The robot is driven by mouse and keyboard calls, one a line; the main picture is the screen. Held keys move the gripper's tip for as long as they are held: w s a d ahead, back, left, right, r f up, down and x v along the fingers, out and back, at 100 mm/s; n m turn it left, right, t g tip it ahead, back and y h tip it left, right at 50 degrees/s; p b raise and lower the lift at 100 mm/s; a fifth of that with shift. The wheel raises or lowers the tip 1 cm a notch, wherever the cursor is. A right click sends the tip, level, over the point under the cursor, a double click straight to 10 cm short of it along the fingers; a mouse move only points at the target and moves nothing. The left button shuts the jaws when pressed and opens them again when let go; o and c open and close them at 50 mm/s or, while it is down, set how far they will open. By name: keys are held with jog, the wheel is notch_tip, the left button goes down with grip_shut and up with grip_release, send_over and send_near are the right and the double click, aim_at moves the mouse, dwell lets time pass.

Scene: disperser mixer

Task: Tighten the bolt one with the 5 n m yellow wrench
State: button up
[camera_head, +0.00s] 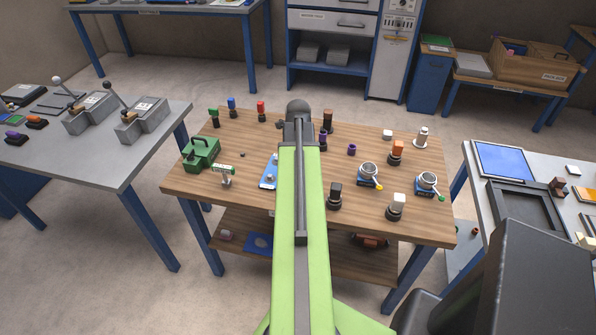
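My arm reaches forward over the wooden workbench (200,183). Its dark grey end (298,125) is above the far middle of the bench; I cannot make out the fingers or whether they hold anything. I cannot identify bolt one or a yellow wrench with certainty. A silver round device (369,169) with a small yellow knob (379,187) stands right of my arm. A similar device (428,181) with a green knob stands farther right. My arm hides the middle of the bench.
Small coloured-top items stand at the back left, including a red one (261,108). A green case (201,151) is at the left. Black (335,191), white (398,202) and orange (397,148) topped items stand at the right. Grey tables flank the bench.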

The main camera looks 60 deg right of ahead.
jog(key=shift+f, duration=0.2)
grip_shut()
jog(key=c, duration=0.7)
grip_release()
grip_shut()
